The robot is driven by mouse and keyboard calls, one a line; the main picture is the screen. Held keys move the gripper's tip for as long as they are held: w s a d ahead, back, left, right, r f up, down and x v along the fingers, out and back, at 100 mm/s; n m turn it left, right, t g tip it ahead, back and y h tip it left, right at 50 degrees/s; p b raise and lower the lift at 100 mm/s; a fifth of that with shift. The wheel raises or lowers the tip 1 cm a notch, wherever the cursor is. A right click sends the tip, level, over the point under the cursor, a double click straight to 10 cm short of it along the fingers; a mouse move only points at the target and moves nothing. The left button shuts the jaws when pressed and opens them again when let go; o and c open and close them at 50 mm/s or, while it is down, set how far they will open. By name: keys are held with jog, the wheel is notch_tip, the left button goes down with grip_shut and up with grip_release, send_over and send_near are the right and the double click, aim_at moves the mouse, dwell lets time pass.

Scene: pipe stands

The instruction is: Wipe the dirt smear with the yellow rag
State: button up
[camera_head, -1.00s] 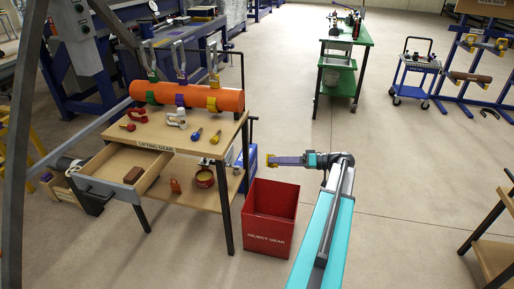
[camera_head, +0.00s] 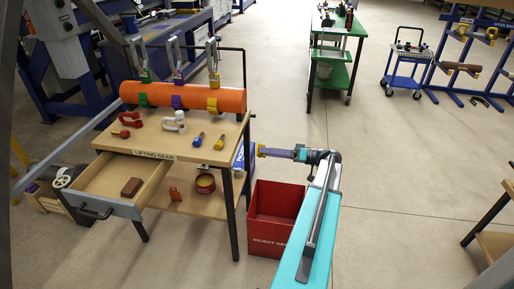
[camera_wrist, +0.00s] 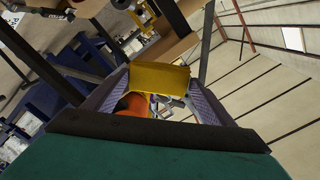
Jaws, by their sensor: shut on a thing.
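My gripper (camera_head: 264,150) reaches left at the end of my arm, beside the right end of the wooden bench (camera_head: 215,150) and above the red bin. It is shut on the yellow rag (camera_wrist: 158,78), which spans between the two fingers in the wrist view. In the head view only a small yellow edge of the rag (camera_head: 260,150) shows at the fingertips. The rag is in the air, apart from the bench. I cannot make out the dirt smear in either view.
An orange pipe (camera_head: 183,96) lies along the back of the bench, with shackles and small tools in front. The bench drawer (camera_head: 103,190) is open. A red reject bin (camera_head: 275,205) stands right of the bench. Clear floor lies to the right, before a green table (camera_head: 335,55).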

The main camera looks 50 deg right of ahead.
jog(key=shift+w+d, duration=0.1)
jog(key=shift+w, duration=0.35)
jog(key=shift+w, duration=0.15)
jog(key=shift+w, duration=0.1)
jog(key=p+x, duration=0.2)
jog(key=x, duration=0.4)
jog(key=shift+r, duration=0.1)
dwell(0.4)
jog(key=shift+x, duration=0.95)
dwell(1.2)
jog(key=shift+w+d+b, duration=0.45)
jog(key=shift+d+b, duration=0.05)
jog(key=shift+d, duration=0.2)
jog(key=shift+w+d+b, duration=0.4)
jog(key=shift+d+b, duration=0.05)
jog(key=shift+d, duration=0.3)
